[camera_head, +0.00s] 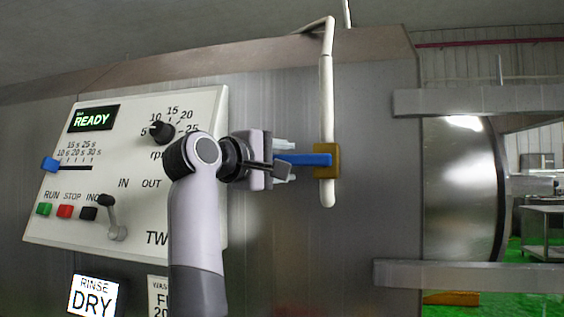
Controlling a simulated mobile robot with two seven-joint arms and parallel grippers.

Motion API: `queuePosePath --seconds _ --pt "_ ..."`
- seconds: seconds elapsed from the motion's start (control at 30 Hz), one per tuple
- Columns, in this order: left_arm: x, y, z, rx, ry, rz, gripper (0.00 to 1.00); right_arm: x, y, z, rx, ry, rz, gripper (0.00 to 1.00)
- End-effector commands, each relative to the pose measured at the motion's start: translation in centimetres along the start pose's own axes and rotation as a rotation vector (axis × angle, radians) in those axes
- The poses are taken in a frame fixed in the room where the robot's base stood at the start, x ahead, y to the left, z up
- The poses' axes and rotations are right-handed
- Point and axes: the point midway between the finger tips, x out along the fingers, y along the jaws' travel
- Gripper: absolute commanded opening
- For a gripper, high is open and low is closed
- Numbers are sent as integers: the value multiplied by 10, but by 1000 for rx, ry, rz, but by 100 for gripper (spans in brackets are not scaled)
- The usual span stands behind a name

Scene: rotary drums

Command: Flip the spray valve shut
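The spray valve is a brass-coloured block (327,161) on a white vertical pipe (326,100). Its blue lever (305,159) points left from the block, roughly level. My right gripper (284,160) is at the lever from the left, with one pale finger above it and one below. The fingers look apart, with small gaps to the lever, so the gripper appears open around it. The lever's left end is partly hidden by the gripper. My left gripper is not in view.
A white control panel (75,225) with a lit READY display (94,118), a dial (161,131), buttons and a grey lever (113,217) is left of and behind my arm. A RINSE DRY sign (93,296) is below. A round steel drum opening (462,190) lies right.

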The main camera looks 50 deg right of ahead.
Motion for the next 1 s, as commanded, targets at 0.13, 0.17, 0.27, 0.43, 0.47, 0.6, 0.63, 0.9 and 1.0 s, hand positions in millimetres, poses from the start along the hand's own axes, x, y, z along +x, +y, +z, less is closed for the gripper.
queuePosePath --seconds 0.13,0.17,0.27,0.43,0.47,0.6,0.63,0.9,1.0 --pt "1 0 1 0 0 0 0 -4 0 0 2 1 1 49" --pt "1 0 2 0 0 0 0 -6 0 0 2 2 1 49" --pt "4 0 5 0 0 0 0 -21 -1 -1 2 4 1 49" --pt "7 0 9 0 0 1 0 -49 -1 0 2 4 0 49" --pt "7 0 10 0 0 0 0 -54 -1 0 2 4 0 49" --pt "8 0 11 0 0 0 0 -68 -1 -1 0 2 1 49" --pt "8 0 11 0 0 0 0 -69 0 0 0 1 1 49" --pt "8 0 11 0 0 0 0 -72 0 0 0 0 0 49" --pt "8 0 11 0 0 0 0 -72 0 0 0 0 0 49"
